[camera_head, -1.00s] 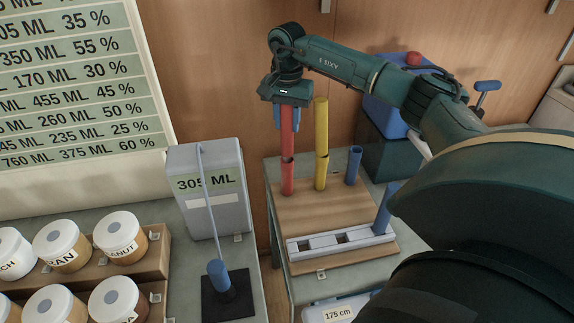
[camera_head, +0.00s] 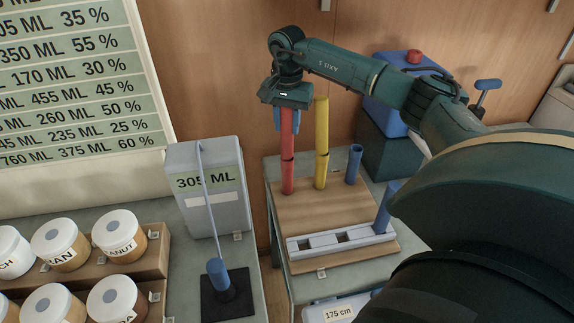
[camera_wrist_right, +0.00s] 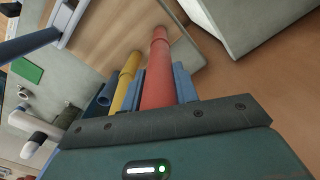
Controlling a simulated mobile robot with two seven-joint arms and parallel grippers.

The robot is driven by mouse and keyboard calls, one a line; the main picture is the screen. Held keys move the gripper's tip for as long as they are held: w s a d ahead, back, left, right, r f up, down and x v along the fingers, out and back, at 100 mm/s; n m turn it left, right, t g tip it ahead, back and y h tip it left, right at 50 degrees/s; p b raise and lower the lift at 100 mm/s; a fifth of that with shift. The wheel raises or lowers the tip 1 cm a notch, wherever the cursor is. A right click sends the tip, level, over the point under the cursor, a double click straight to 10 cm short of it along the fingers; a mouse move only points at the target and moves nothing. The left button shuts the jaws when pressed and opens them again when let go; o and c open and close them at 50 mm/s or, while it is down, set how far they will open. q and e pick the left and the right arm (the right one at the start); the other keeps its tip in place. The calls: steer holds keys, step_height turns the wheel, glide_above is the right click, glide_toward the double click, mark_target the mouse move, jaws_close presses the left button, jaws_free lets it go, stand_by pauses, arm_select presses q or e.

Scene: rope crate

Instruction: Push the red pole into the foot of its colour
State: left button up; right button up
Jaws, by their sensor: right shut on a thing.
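The red pole (camera_head: 288,144) stands upright on the red foot (camera_head: 288,178), a short red tube at the back left of the wooden board. A dark seam marks where they meet; I cannot tell how deep the pole sits. My right gripper (camera_head: 287,122) points down and is shut on the red pole near its top. The right wrist view shows the red pole (camera_wrist_right: 158,85) between the blue fingers. My left gripper is not in view.
A yellow pole (camera_head: 321,125) stands in the yellow foot (camera_head: 321,172) just right of the red one. The blue foot (camera_head: 353,165) is empty. A blue pole (camera_head: 384,212) stands in the grey rack (camera_head: 325,240) at the front. A grey box (camera_head: 210,190) stands to the left.

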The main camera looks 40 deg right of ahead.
steer(key=shift+f, duration=0.35)
stand_by(0.3)
steer(key=o, duration=1.2)
steer(key=shift+c, duration=0.2)
steer(key=shift+c, duration=0.8)
steer(key=shift+c, duration=0.5)
steer(key=o, duration=0.5)
steer(key=shift+o, duration=0.2)
